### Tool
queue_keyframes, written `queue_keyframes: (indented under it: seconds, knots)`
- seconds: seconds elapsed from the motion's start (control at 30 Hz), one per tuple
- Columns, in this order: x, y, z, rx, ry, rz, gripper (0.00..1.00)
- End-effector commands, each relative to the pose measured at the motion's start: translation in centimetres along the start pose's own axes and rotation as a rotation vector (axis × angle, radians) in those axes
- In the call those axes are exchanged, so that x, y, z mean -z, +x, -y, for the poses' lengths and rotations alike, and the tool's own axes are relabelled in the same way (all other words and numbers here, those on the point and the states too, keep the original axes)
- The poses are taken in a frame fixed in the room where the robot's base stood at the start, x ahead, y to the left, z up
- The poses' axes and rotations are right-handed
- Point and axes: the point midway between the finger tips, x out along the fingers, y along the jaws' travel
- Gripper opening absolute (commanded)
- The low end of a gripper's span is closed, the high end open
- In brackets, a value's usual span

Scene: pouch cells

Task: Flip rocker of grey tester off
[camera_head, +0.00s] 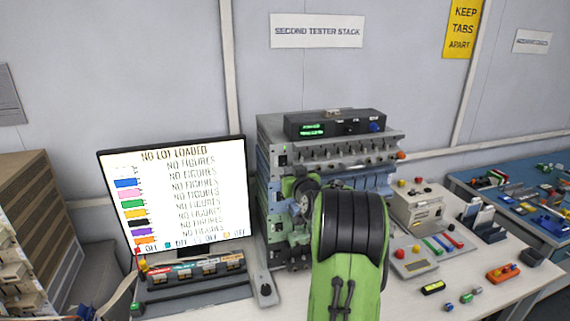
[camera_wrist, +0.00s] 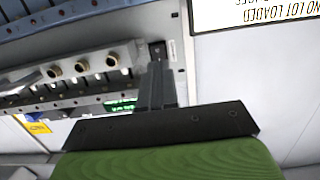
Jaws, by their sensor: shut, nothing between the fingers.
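The grey tester (camera_head: 345,152) is the top unit of the stack in the head view, with a row of round sockets on its front. In the wrist view its face (camera_wrist: 90,72) appears upside down. A small dark rocker (camera_wrist: 157,49) sits at the end of that face; in the head view it is at the left end (camera_head: 282,160). My gripper (camera_wrist: 157,66) is shut and empty, its tips in front of the face close to the rocker. I cannot tell whether they touch, or which way the rocker is tipped. My green arm hides part of the stack in the head view.
A black box (camera_head: 335,124) with a green display stands on the grey tester. A blue unit (camera_head: 370,184) is below it. A lit monitor (camera_head: 180,195) stands close at left. At right are a beige box (camera_head: 418,207) and coloured parts on the white table.

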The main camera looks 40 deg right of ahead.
Motion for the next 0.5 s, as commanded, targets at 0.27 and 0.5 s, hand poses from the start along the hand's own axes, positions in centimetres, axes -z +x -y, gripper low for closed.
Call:
queue_keyframes:
  seconds: [0.27, 0.5]
  knots:
    - [0.2, 4.6, 0.1, 0.001, 0.000, 0.000, 0.00]
    - [0.0, 5.3, 0.1, 0.001, 0.001, 0.000, 0.00]
